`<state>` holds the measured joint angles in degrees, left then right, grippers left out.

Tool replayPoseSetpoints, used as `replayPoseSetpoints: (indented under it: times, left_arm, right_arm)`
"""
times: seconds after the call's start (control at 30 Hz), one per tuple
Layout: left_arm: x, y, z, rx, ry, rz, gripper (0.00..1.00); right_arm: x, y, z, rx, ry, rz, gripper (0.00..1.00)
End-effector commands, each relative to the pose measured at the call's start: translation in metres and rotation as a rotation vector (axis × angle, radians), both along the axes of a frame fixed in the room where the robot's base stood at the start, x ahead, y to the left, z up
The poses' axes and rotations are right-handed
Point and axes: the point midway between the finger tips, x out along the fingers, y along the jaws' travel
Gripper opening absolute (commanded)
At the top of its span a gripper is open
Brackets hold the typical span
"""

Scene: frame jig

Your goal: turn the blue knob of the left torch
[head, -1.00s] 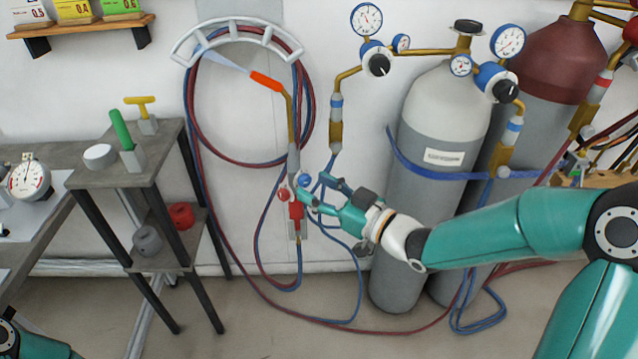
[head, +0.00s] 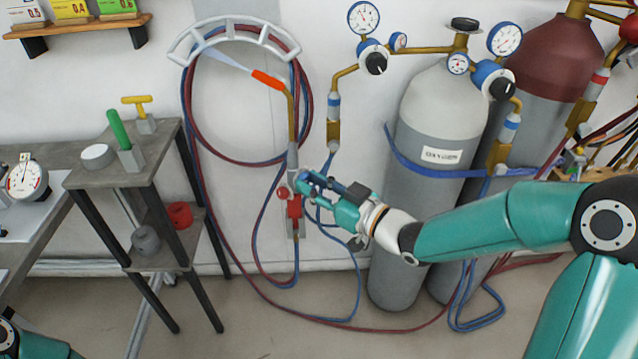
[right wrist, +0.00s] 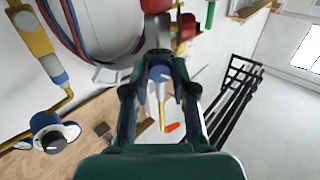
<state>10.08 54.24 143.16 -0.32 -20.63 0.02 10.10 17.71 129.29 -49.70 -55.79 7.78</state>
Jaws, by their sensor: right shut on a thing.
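The torch (head: 291,125) is upright against the wall, with a brass tube, an orange tip (head: 267,80) and a pale bluish streak beyond the tip. Its red lower body (head: 294,208) has a red knob (head: 283,192) on the left. My right gripper (head: 305,181) reaches in from the right and is shut on the blue knob, which it mostly covers in the head view. In the right wrist view the blue knob (right wrist: 160,73) shows between the fingers of my right gripper (right wrist: 160,85). My left gripper is out of view.
A grey oxygen cylinder (head: 435,150) with gauges stands right of the torch, a dark red one (head: 555,60) behind it. Red and blue hoses hang from a wall rack (head: 240,32) and trail on the floor. A small shelf stand (head: 120,160) is at the left.

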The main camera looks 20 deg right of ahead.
Motion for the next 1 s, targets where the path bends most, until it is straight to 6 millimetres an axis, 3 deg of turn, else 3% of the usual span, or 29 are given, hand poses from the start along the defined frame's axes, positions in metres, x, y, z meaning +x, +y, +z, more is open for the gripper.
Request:
replayPoseSetpoints:
  times: [0.47,1.0]
  left_arm:
    - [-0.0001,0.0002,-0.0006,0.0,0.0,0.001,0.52]
    - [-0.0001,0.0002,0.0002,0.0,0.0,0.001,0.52]
  right_arm:
    - [-0.0001,0.0038,0.0006,0.059,0.029,0.002,0.0]
    - [-0.0007,0.0029,0.0006,0.439,0.235,-0.001,0.0]
